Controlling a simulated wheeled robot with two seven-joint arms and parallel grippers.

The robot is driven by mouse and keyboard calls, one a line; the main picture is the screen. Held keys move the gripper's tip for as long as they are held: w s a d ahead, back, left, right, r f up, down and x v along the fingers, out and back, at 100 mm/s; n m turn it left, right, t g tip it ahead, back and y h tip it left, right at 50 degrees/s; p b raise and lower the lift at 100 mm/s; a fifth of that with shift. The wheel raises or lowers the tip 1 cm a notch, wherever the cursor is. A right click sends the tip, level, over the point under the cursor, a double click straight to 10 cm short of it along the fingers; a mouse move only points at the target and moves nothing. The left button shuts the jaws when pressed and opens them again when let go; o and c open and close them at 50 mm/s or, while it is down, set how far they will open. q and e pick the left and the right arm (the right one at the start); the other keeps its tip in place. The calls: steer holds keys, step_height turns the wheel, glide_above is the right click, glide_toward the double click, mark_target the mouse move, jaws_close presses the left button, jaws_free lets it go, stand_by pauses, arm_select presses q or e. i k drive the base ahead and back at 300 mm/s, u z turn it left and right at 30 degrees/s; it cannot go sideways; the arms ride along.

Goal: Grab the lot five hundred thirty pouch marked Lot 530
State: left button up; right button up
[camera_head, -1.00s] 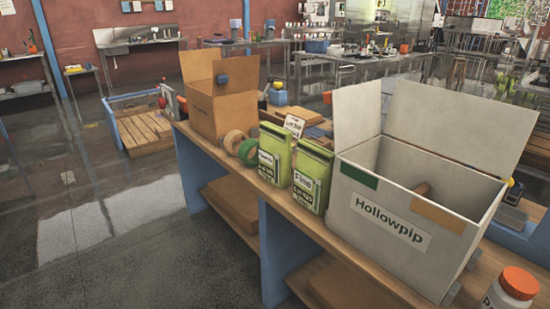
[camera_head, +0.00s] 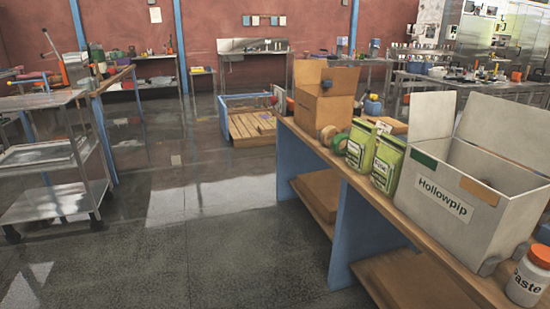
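Two green pouches stand upright side by side on the long wooden-topped bench in the head view. The left pouch (camera_head: 360,143) and the right pouch (camera_head: 387,164) both carry white labels, but the print is too small to read a lot number surely. They stand just left of the white box marked Hollowpip. Neither of my grippers shows in the view, so nothing is seen near the pouches.
The white open box (camera_head: 441,205) and a jar with an orange lid (camera_head: 529,276) stand on the bench (camera_head: 412,229). Tape rolls (camera_head: 338,143) and a brown carton (camera_head: 322,106) are farther back. A metal cart (camera_head: 56,172) stands left. The floor between is clear.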

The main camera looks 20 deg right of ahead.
mark_target(362, 143)
steer(key=u, duration=1.3)
steer(key=i, duration=0.45)
steer(key=z, duration=0.9)
steer(key=i, duration=1.95)
steer(key=z, duration=1.8)
steer(key=i, duration=0.65)
steer(key=z, duration=0.55)
